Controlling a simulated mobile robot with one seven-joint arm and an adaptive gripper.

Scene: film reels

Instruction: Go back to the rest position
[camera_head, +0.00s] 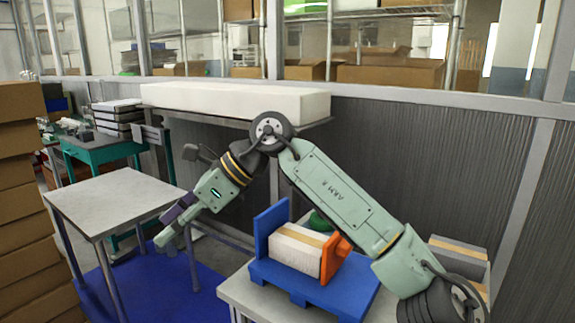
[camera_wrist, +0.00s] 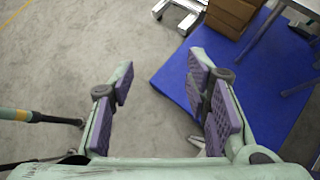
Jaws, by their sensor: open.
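My gripper (camera_head: 170,224) hangs at the left end of my bent arm, beside and over the right edge of a small grey-topped table (camera_head: 115,195) in the head view. In the wrist view my gripper (camera_wrist: 160,80) has its two purple-padded fingers spread wide, with nothing between them. Bare grey floor (camera_wrist: 60,70) shows beneath it. No film reel can be clearly made out.
A blue holder (camera_head: 315,288) with an orange end piece and pale block-like contents stands on a front table. A long white block (camera_head: 235,100) lies on a wall shelf. Cardboard boxes (camera_head: 25,200) are stacked at left. A blue mat (camera_wrist: 185,75) lies on the floor.

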